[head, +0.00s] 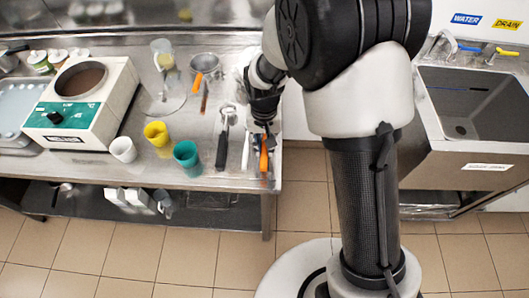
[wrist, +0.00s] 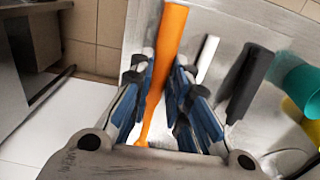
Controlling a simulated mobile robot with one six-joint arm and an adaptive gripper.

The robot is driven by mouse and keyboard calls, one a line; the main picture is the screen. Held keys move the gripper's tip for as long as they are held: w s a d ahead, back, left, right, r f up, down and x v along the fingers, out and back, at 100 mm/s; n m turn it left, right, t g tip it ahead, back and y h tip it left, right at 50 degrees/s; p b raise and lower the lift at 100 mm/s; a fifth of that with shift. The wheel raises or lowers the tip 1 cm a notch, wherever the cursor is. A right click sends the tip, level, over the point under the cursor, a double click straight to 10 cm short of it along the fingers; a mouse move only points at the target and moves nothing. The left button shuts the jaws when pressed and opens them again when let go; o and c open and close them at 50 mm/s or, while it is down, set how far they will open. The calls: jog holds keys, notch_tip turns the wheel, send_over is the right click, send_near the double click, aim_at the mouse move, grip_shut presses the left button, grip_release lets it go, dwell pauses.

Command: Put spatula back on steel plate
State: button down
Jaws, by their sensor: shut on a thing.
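The spatula with the orange handle (head: 264,158) is at the right end of the steel table. In the wrist view its orange handle (wrist: 168,40) runs between the fingers and narrows toward the palm. My gripper (head: 263,137) is over the table's right end, and its blue-padded fingers (wrist: 160,75) are closed on both sides of the handle. The spatula's far end is hidden by my gripper. A steel surface (wrist: 218,20) lies beneath; I cannot tell a separate steel plate from the tabletop, or whether the spatula touches it.
A black-handled tool (head: 222,150) and a white-handled one (head: 245,150) lie just left of the spatula. Teal (head: 186,154), yellow (head: 156,134) and white (head: 123,150) cups stand farther left, by a white machine (head: 85,110). A sink (head: 475,105) is at right.

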notch_tip(320, 180, down, 4)
jog(key=shift+f+b, duration=0.1)
jog(key=shift+b, duration=0.45)
jog(key=c, duration=1.5)
grip_release()
